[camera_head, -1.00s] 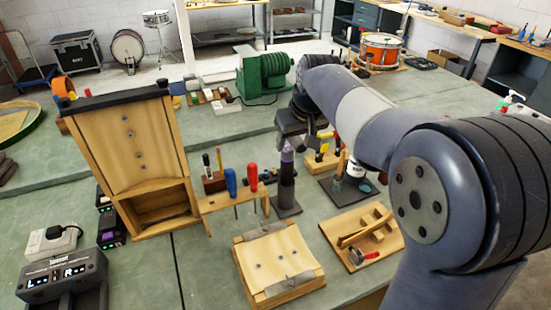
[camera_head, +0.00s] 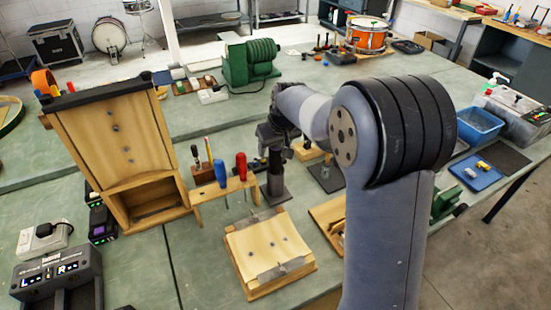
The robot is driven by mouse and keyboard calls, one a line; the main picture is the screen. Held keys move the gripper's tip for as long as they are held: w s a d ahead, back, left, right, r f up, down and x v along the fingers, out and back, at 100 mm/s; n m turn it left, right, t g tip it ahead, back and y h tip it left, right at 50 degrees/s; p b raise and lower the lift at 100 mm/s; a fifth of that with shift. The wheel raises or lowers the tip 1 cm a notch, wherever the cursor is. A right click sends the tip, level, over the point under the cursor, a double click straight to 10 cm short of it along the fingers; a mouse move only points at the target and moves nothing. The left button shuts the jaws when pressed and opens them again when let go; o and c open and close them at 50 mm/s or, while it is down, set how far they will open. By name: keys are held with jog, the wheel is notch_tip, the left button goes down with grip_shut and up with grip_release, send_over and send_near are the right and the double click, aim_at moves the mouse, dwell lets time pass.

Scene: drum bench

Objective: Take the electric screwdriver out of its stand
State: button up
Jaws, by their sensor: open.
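The electric screwdriver (camera_head: 275,161) stands upright in its stand, just behind the wooden tool rack's right end. Only its dark lower part shows, as my gripper covers its purple top. The dark grey stand (camera_head: 276,188) has a square base on the bench. My gripper (camera_head: 271,148) is open at the top of the screwdriver, with its fingers down around or right beside it; I cannot tell which, nor whether they touch.
The wooden rack (camera_head: 222,189) beside the stand holds blue and red screwdrivers. A wooden board jig (camera_head: 268,252) lies in front. A tall wooden cabinet (camera_head: 115,140) stands at left. A green motor (camera_head: 250,62) is behind. A second dark stand (camera_head: 327,177) is at right.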

jog(key=shift+c, duration=0.2)
grip_shut()
dwell(0.5)
